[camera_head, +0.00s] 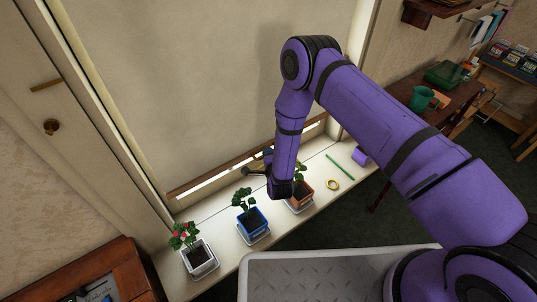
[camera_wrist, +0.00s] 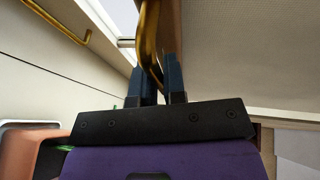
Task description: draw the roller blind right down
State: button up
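The pale roller blind (camera_head: 205,85) hangs over nearly the whole window. Its wooden bottom bar (camera_head: 205,181) is just above the sill, with a narrow bright strip of window below it. The blind (camera_wrist: 245,55) and bar (camera_wrist: 169,25) also show in the wrist view. A curved brass pull (camera_wrist: 149,38) hangs at the bar and passes between the fingers of my gripper (camera_wrist: 160,78). The fingers are close together and appear shut on it. In the head view my gripper (camera_head: 258,166) is at the bar, partly hidden by my wrist.
On the white sill (camera_head: 222,219) stand a white pot (camera_head: 201,260), a blue pot (camera_head: 253,223) and a terracotta pot (camera_head: 301,201), the last close by my wrist. A brass ring (camera_head: 332,185), green stick (camera_head: 340,166) and purple block (camera_head: 361,156) lie to the right.

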grip_shut()
notch_tip(320, 180, down, 14)
jog(key=shift+r, duration=0.1)
jog(key=shift+s, duration=0.1)
jog(key=o, duration=0.6)
grip_release()
jog(key=shift+f, duration=0.3)
jog(key=shift+c, duration=0.2)
jog(key=shift+r, duration=0.1)
